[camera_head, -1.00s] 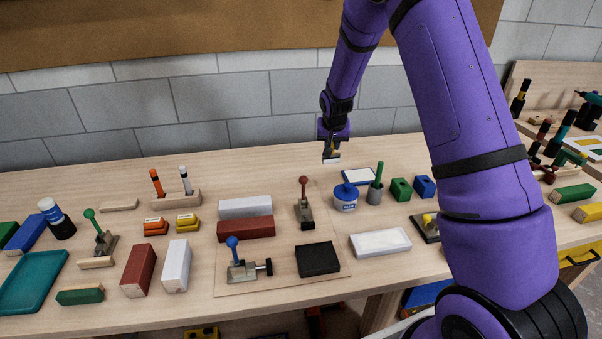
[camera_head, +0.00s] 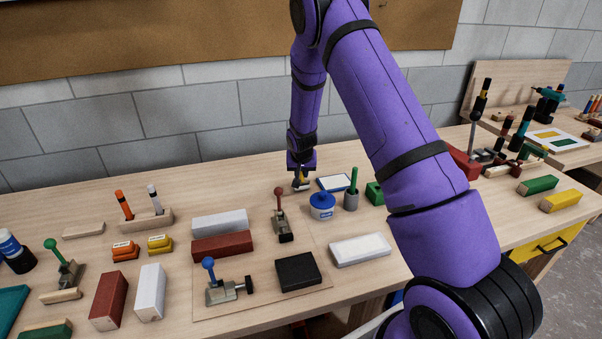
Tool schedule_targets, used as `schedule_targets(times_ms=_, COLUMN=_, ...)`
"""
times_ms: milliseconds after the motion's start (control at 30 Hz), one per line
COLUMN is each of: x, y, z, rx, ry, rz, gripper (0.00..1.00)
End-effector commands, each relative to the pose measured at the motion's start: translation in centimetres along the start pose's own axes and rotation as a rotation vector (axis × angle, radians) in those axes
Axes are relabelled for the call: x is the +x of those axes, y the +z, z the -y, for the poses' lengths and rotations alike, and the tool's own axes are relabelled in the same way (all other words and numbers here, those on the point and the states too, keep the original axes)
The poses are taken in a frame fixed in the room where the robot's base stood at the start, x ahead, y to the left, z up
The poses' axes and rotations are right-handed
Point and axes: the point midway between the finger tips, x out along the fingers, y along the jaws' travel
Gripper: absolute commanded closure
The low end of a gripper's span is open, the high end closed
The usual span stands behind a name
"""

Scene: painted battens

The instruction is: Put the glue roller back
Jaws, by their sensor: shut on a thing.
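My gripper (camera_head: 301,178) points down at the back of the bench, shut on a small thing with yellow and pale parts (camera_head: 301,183). It appears to be the glue roller, but it is small and mostly hidden by the jaws. It is low, just left of a white tray with a blue rim (camera_head: 334,183). I cannot tell whether it touches the bench. A blue-lidded glue pot (camera_head: 322,207) stands in front of the tray.
A grey cup with a green-handled tool (camera_head: 351,198) stands right of the pot. A red-knobbed clamp (camera_head: 281,220) stands close in front of my gripper. My arm covers part of the right side.

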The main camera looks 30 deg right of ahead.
Motion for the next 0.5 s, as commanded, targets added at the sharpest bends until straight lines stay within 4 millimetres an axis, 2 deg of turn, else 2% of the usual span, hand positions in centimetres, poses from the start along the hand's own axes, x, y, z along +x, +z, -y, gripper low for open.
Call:
schedule_targets(times_ms=400, x=0.61, y=0.21, z=0.03, rx=0.000, ry=-0.001, rz=-0.002, gripper=1.00)
schedule_targets(times_ms=433, x=0.57, y=0.19, z=0.03, rx=0.000, ry=-0.001, rz=-0.002, gripper=0.72)
schedule_targets(times_ms=500, x=0.55, y=0.19, z=0.04, rx=0.000, ry=-0.001, rz=-0.002, gripper=0.56)
